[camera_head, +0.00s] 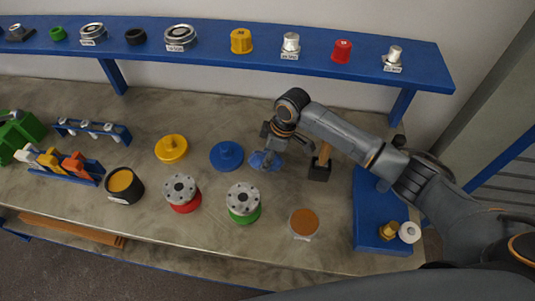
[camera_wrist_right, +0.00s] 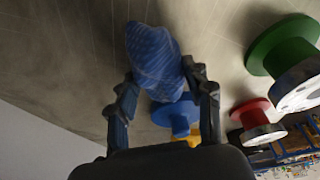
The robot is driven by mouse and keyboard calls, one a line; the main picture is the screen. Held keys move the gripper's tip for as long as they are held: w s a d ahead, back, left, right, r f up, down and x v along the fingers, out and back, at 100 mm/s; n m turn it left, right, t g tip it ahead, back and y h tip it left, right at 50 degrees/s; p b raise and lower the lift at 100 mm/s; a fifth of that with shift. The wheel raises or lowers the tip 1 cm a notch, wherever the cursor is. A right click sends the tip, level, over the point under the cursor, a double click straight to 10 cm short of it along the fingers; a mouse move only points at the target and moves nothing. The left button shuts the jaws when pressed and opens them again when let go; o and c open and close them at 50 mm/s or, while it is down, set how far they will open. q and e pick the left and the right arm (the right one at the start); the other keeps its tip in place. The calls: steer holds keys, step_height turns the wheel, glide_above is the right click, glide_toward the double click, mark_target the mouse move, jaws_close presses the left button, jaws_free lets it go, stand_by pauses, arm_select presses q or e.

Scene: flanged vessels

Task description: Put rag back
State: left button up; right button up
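A blue rag (camera_head: 266,160) shows under my right gripper (camera_head: 277,140) in the head view, over the workbench behind the middle. In the right wrist view the rag (camera_wrist_right: 154,58) is a bunched, faintly striped blue lump. It sits between the two fingertips of my right gripper (camera_wrist_right: 160,80) and seems to touch both. The fingers stay well apart around it, and part of the rag reaches beyond the tips. Whether the rag also touches the bench is hard to tell. My left gripper is not in view.
A blue flange (camera_head: 227,155) lies just left of the rag, and a brush (camera_head: 320,163) stands close right. Grey-topped red (camera_head: 182,193) and green (camera_head: 243,202) vessels stand in front. A blue shelf (camera_head: 210,30) runs along the back. An orange-topped round container (camera_head: 304,223) is front right.

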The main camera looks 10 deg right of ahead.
mark_target(278, 159)
steer(key=o, duration=0.3)
steer(key=b+v, duration=0.1)
steer(key=v, duration=1.1)
steer(key=shift+r+b, duration=0.15)
steer(key=shift+b, duration=0.15)
